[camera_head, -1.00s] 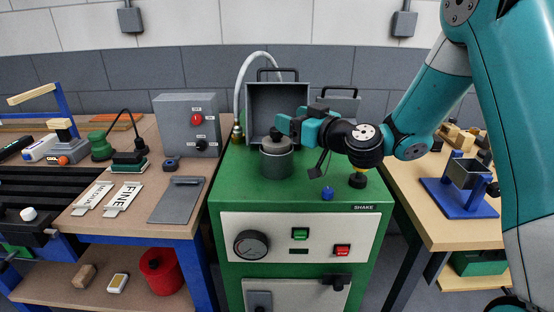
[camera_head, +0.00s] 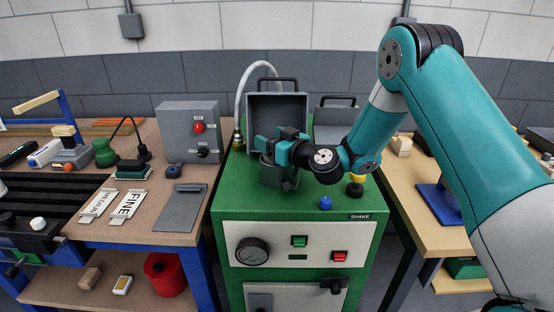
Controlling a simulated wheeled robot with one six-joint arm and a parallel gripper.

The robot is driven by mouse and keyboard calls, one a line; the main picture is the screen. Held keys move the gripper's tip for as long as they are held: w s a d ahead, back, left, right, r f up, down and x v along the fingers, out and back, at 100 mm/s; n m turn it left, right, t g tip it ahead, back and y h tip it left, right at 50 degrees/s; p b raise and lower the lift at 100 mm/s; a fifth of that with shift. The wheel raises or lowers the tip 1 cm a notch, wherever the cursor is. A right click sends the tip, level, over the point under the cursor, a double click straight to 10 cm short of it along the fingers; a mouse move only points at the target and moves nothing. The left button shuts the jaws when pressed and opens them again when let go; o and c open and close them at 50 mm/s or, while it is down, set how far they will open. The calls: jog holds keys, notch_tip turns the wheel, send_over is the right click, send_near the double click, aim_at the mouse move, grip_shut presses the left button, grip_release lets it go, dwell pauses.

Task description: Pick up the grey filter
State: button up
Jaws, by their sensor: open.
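A grey cylinder, which looks like the grey filter (camera_head: 271,177), stands upright on the green machine top (camera_head: 300,206), in front of an open grey box. In the earlier picture it shows a dark knob on its lid; now my gripper hides the knob and most of the lid. My gripper (camera_head: 267,150) is open at the top of the cylinder, its teal fingers reaching in from the right. I cannot tell whether the fingers touch it.
The open grey box (camera_head: 278,112) with a raised lid stands close behind. A white hose (camera_head: 241,90) rises at the left. A blue knob (camera_head: 325,203) and a yellow-and-black knob (camera_head: 355,186) sit right of the cylinder. A grey switch box (camera_head: 190,133) stands on the left bench.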

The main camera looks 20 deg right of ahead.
grip_shut()
